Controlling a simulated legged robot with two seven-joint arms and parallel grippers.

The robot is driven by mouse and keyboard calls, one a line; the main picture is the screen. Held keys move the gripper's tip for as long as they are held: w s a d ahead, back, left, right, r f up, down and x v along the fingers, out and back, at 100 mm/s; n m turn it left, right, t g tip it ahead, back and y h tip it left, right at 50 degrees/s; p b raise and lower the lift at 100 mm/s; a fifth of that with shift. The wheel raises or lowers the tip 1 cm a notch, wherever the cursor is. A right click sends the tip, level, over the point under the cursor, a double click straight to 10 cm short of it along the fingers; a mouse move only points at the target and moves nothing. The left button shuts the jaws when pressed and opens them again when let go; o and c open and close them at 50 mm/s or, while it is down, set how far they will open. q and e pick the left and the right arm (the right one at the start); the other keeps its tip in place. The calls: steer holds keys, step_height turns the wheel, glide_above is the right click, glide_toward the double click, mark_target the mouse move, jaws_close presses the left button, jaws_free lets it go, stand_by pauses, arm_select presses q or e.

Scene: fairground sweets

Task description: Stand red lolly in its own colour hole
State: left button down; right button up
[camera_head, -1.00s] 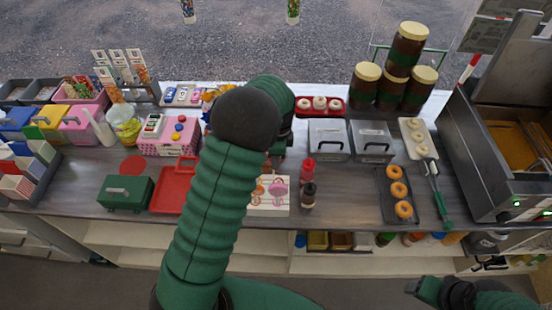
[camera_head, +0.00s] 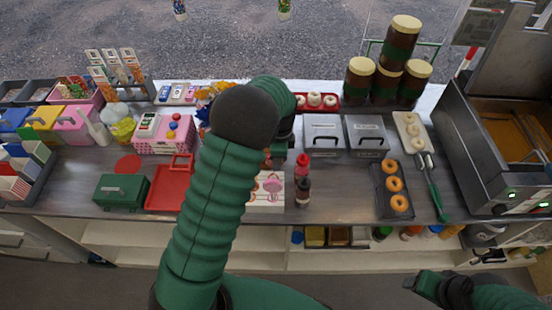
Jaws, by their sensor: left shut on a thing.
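My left gripper (camera_head: 281,150) is mostly hidden behind my own green forearm, above the counter's middle. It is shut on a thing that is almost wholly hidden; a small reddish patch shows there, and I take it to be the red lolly. A pale board (camera_head: 265,200) with round coloured marks lies just below the gripper in the picture, partly behind my arm. A pink round shape (camera_head: 272,183) shows on it; I cannot make out the holes. My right gripper (camera_head: 428,288) is at the lower right, away from the counter; its jaws are unclear.
Red and dark sauce bottles (camera_head: 303,163) stand right of the board. A red tray (camera_head: 169,198) and green box (camera_head: 121,191) lie left. Lidded bins (camera_head: 325,137) and a doughnut tray (camera_head: 379,206) are right.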

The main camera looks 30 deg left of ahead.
arm_select(q)
steer(key=shift+d+f, duration=0.2)
steer(key=shift+a, duration=0.2)
steer(key=shift+f, duration=0.2)
steer(key=shift+w+a+f+b, duration=0.1)
steer(key=shift+f+b, duration=0.7)
steer(key=shift+f, duration=0.3)
steer(key=c, duration=1.5)
jaws_free()
steer(key=shift+a, duration=0.1)
steer(key=shift+c, duration=0.2)
steer(key=shift+o, duration=1.2)
steer(key=shift+o, duration=0.5)
steer(key=o, duration=0.5)
